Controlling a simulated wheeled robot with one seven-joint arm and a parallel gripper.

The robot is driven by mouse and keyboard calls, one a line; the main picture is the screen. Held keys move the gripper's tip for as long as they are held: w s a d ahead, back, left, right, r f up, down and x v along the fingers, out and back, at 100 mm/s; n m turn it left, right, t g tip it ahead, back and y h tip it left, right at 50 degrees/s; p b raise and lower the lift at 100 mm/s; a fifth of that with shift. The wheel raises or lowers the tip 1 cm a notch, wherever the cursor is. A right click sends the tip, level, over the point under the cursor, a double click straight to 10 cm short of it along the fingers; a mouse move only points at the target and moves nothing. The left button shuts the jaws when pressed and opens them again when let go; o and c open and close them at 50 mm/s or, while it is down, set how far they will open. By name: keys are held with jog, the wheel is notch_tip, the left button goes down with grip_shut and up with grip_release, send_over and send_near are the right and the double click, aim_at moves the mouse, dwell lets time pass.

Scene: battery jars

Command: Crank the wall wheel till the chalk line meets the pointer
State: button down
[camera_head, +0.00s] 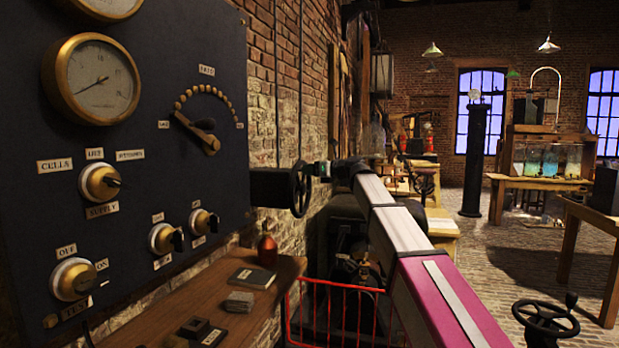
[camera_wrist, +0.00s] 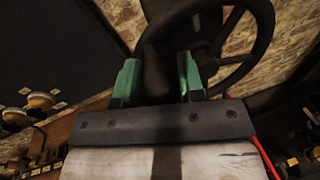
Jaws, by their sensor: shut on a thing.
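The wall wheel (camera_head: 301,190) is a dark spoked handwheel seen nearly edge-on, on a black housing (camera_head: 270,187) at the brick wall, just right of the dark panel. My gripper (camera_head: 321,169) is at the wheel's upper right side. In the wrist view the wheel (camera_wrist: 263,40) fills the top, and its dark crank handle (camera_wrist: 157,75) stands between the green fingers of my gripper (camera_wrist: 160,78). The fingers are shut on the handle. I cannot make out the chalk line or the pointer in either view.
The dark panel (camera_head: 200,90) with dials and knobs fills the left. A wooden shelf (camera_head: 190,310) below holds a red-brown bottle (camera_head: 267,250) and small items. Another handwheel (camera_head: 545,320) stands lower right.

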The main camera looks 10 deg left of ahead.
jog(key=shift+w+d+r+m+g+h, duration=0.1)
jog(key=shift+w+r+m+g, duration=0.2)
jog(key=shift+w+m, duration=0.55)
jog(key=shift+w+d+r+m+g+h, duration=0.15)
jog(key=shift+w+r+m, duration=0.2)
jog(key=shift+w+m, duration=0.5)
jog(key=shift+w+a+r+m+g+h, duration=0.1)
jog(key=shift+w+r+m+g, duration=0.2)
jog(key=shift+w+m, duration=0.55)
jog(key=c, duration=0.7)
grip_release()
jog(key=shift+c, duration=0.2)
jog(key=v, duration=1.1)
jog(key=shift+f, duration=0.1)
